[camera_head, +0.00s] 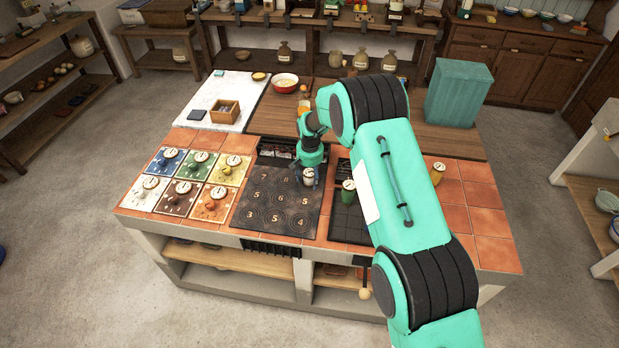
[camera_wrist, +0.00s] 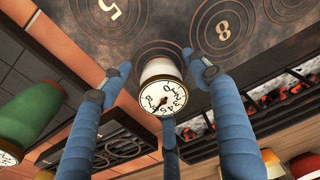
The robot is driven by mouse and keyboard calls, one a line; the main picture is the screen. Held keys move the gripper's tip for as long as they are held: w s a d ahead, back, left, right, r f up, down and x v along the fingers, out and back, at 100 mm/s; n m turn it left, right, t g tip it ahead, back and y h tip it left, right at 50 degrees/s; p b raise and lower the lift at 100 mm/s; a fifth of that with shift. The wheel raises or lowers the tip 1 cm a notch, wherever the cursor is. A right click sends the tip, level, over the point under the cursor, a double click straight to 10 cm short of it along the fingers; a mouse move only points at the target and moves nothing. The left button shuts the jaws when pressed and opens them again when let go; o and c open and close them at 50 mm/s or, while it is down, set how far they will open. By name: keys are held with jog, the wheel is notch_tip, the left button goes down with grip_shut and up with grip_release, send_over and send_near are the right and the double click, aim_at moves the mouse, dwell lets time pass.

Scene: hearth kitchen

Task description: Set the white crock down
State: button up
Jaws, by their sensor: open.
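The white crock (camera_head: 308,178) has a pale dial-faced lid and stands upright on the black ring plate (camera_head: 262,215), near its right far corner. In the wrist view the white crock (camera_wrist: 162,72) sits on a ring mark beside the ring numbered 8. My gripper (camera_wrist: 163,66) is open around it, with blue fingers to its left and right and another at the lower middle. Gaps show between the side fingertips and the crock. In the head view my gripper is mostly hidden by my wrist.
A green crock (camera_head: 348,195) stands close on the right, on a dark grid; a yellow crock (camera_head: 437,172) is farther right. A grate with glowing embers (camera_wrist: 285,97) lies just behind the plate.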

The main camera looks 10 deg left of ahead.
aim_at(310, 174)
jog(key=shift+r, duration=0.15)
jog(key=r, duration=0.8)
jog(key=s+r+p, duration=0.1)
jog(key=r, duration=0.3)
jog(key=shift+d, duration=0.15)
dwell(0.4)
